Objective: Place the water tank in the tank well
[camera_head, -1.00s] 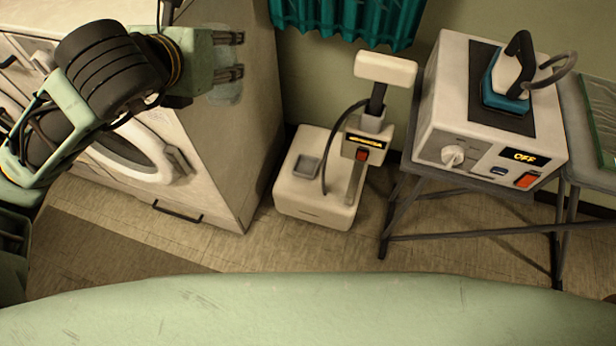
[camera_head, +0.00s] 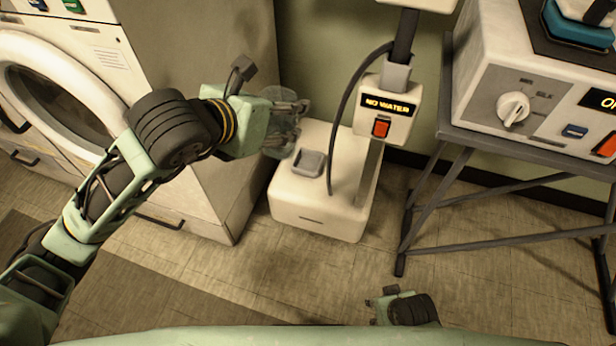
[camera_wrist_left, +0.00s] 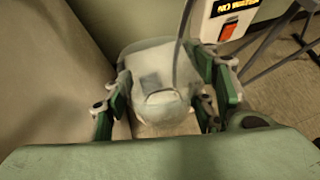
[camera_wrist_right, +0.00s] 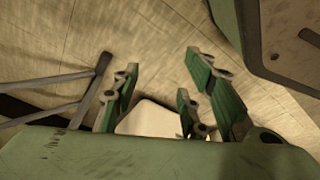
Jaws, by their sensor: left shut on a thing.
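The translucent water tank (camera_head: 291,101) is held in my left gripper (camera_head: 286,122). In the left wrist view the clear tank (camera_wrist_left: 158,58) sits between the two green fingers (camera_wrist_left: 160,100). The tank well (camera_head: 309,163) is a grey recess on the white base of the steam unit (camera_head: 325,221). The tank is in the air, above and slightly left of the well in the head view. My right gripper (camera_head: 384,298) is low in front of the unit. In the right wrist view its fingers (camera_wrist_right: 158,95) are apart with nothing clearly gripped.
The unit's display (camera_head: 387,104) reads NO WATER, above a red switch (camera_head: 380,128). A hose (camera_head: 338,125) rises beside the well. A washing machine (camera_head: 60,75) stands left. A metal-legged stand (camera_head: 500,149) with an iron station (camera_head: 530,90) is right. Floor in front is open.

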